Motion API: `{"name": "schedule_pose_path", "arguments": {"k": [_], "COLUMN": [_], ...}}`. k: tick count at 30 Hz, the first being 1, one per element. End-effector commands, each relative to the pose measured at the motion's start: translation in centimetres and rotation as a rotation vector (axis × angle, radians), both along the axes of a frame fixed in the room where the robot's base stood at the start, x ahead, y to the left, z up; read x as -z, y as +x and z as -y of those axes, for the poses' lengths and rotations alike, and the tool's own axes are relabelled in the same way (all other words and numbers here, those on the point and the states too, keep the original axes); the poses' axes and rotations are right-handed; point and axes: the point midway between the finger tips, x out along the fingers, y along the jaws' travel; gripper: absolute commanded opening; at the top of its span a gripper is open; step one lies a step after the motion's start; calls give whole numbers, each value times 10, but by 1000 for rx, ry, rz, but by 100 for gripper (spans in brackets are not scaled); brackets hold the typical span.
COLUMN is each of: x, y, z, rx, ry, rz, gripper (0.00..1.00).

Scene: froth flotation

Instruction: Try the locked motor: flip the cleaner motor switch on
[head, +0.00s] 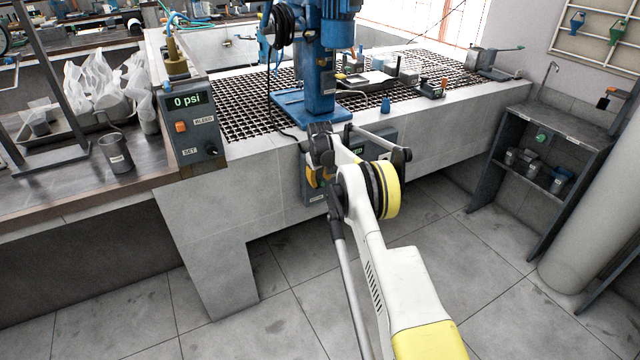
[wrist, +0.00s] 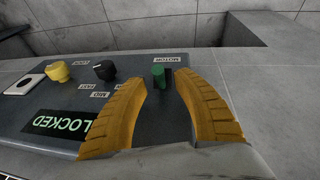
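The cleaner's control panel (wrist: 125,71) shows upside down in the wrist view, on the front of the pale concrete bench. A small green switch (wrist: 158,75) beside a MOTOR label stands up from the panel. The panel's green display (wrist: 60,124) reads LOCKED. My gripper (wrist: 163,80) is open, with one orange finger on each side of the switch; I cannot tell whether either touches it. In the head view my gripper (head: 316,179) is at the bench front and my arm hides much of the panel (head: 386,141).
A yellow knob (wrist: 58,71) and a black knob (wrist: 104,70) stand on the same panel. A blue flotation machine (head: 320,60) rises above it. A grey box reading 0 psi (head: 187,130) is to the left. The floor in front is clear.

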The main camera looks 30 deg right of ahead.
Motion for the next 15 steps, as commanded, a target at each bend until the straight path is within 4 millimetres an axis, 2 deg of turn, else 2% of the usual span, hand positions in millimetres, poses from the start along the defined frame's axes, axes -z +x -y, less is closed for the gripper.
{"name": "schedule_pose_path", "arguments": {"k": [3,9,15], "x": [-26,-66,-86], "y": [-8,-21,-27], "z": [-4,-10,-13], "rx": [0,0,0], "ry": [0,0,0], "rz": [0,0,-1], "gripper": [35,35,35]}}
